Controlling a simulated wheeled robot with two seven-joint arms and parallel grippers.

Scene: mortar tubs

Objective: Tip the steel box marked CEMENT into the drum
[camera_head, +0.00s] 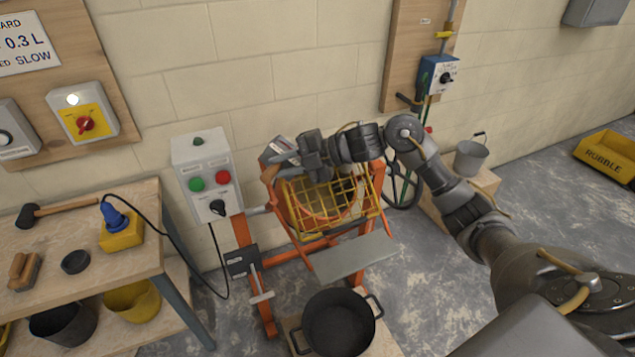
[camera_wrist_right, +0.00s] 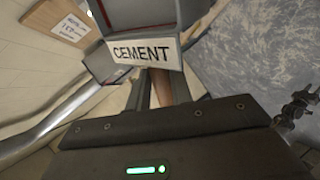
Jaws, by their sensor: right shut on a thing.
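The steel box marked CEMENT (camera_wrist_right: 122,16) is at the top of the right wrist view, its white label facing the camera. In the head view the box (camera_head: 280,149) is small and partly hidden by my right gripper (camera_head: 303,153). That gripper is shut on the box and holds it above the upper left of the drum's yellow guard. The drum (camera_head: 318,204) is in an orange frame behind the yellow wire guard (camera_head: 345,190). The box looks tilted, but its exact angle and contents cannot be told. My left gripper is not in view.
A control box (camera_head: 207,172) with green and red buttons stands left of the drum. A grey chute (camera_head: 352,258) and a black pot (camera_head: 340,322) are below. A workbench (camera_head: 60,245) is at left, a grey bucket (camera_head: 470,157) at right.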

